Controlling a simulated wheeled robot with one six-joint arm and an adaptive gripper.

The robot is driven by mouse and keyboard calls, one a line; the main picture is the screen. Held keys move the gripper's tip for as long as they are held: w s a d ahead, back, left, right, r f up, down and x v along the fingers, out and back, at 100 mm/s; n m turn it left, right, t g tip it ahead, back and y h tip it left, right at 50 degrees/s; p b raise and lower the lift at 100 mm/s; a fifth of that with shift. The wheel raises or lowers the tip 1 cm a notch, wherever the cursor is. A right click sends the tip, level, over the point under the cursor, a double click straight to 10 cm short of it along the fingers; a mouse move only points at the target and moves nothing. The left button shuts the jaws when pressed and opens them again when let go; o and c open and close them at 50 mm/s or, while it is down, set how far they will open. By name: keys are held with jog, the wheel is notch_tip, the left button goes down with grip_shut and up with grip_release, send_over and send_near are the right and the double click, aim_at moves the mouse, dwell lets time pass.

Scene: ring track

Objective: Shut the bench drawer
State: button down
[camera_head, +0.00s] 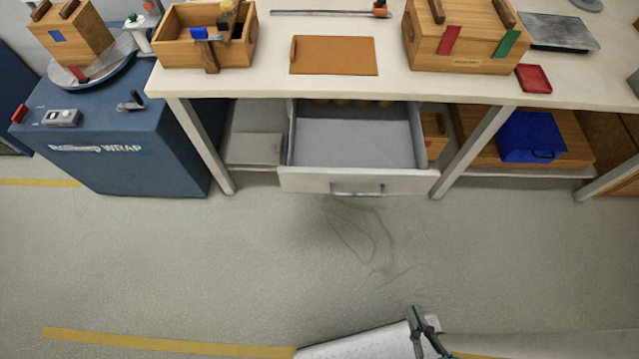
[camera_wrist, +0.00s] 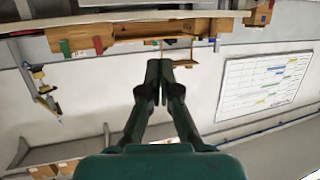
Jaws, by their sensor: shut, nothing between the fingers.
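The bench drawer (camera_head: 354,180) is pulled out below the bench top (camera_head: 270,87). Its grey inside shows, and it looks empty apart from some round tan shapes at its shaded back edge. A metal bar handle (camera_head: 357,188) is on its white front. My gripper (camera_head: 414,318) is low in the head view, over the floor and well apart from the drawer front. In the wrist view my gripper (camera_wrist: 160,66) has its two dark fingers together with nothing between them. The drawer cannot be made out in the wrist view.
Bench legs (camera_head: 205,150) stand on both sides of the drawer. A blue wrapping machine (camera_head: 125,160) is at the left, and a blue box (camera_head: 530,137) lies on the lower shelf at the right. The floor (camera_head: 300,260) before the drawer is clear. A whiteboard (camera_wrist: 265,82) hangs on the wall.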

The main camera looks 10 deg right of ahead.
jog(key=w+a+f+m+t+y, duration=0.25)
jog(key=w+m+t, duration=0.2)
jog(key=w, duration=0.45)
jog(key=m+g+h, duration=0.2)
jog(key=m+h, duration=0.5)
jog(key=m, duration=1)
send_near(291, 184)
jog(key=shift+n, duration=0.25)
jog(key=x, duration=0.7)
jog(key=shift+w, duration=0.1)
